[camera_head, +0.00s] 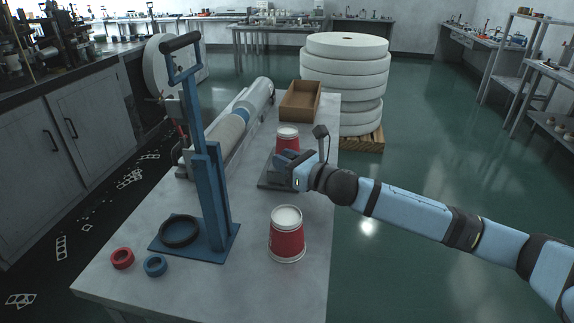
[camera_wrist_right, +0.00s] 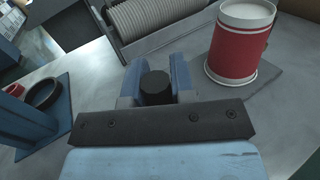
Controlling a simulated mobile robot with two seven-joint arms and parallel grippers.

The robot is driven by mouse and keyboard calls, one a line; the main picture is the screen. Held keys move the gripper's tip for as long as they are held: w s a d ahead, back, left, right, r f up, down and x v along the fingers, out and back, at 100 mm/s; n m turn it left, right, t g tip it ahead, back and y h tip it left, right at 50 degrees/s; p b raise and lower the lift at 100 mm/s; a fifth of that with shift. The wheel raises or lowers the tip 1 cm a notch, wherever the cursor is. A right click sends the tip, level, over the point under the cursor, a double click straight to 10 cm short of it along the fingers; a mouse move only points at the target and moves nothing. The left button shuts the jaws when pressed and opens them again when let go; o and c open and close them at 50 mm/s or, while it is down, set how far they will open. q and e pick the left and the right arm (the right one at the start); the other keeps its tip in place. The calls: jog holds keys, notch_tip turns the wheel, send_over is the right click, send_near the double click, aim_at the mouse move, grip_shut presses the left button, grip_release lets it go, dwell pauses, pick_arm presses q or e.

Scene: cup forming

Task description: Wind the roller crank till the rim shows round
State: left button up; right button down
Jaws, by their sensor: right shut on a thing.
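My right gripper (camera_head: 282,160) reaches in from the right over the bench. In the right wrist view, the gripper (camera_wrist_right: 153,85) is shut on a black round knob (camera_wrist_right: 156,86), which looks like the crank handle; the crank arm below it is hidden. A red cup with white bands (camera_head: 288,137) stands upright on a flat grey base (camera_head: 268,183) just behind the gripper. A red cup also shows in the right wrist view (camera_wrist_right: 240,45), to the right of the fingers. I cannot make out how round its rim is. My left gripper is not in view.
A second red and white cup (camera_head: 286,238) stands nearer on the bench. A blue lever press (camera_head: 212,190) stands left, with a red ring (camera_head: 122,258) and a blue ring (camera_head: 155,266) before it. A brown tray (camera_head: 300,100) lies at the back. Bare bench lies in front.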

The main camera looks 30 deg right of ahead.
jog(key=shift+a+r+m+t+h+p, duration=0.1)
jog(key=shift+a+m+t+h+p, duration=0.1)
jog(key=shift+m+h, duration=0.3)
jog(key=shift+a+m+t+h+p, duration=0.1)
jog(key=shift+m+t+h+p, duration=0.15)
jog(key=shift+h, duration=0.45)
jog(key=shift+a+m+h+p, duration=0.15)
jog(key=shift+m+h+p, duration=0.45)
jog(key=shift+m+h, duration=0.45)
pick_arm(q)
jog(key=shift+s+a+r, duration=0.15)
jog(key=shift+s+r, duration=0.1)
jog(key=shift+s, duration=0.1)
pick_arm(e)
jog(key=shift+m+t+h, duration=0.25)
jog(key=shift+m+h, duration=0.05)
jog(key=shift+h, duration=0.45)
pick_arm(q)
jog(key=shift+p, duration=0.3)
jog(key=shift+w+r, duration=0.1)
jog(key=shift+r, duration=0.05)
pick_arm(e)
jog(key=shift+h, duration=0.3)
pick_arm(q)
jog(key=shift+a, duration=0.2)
pick_arm(e)
jog(key=c, duration=1)
grip_release()
jog(key=shift+w, duration=0.1)
jog(key=shift+o, duration=0.2)
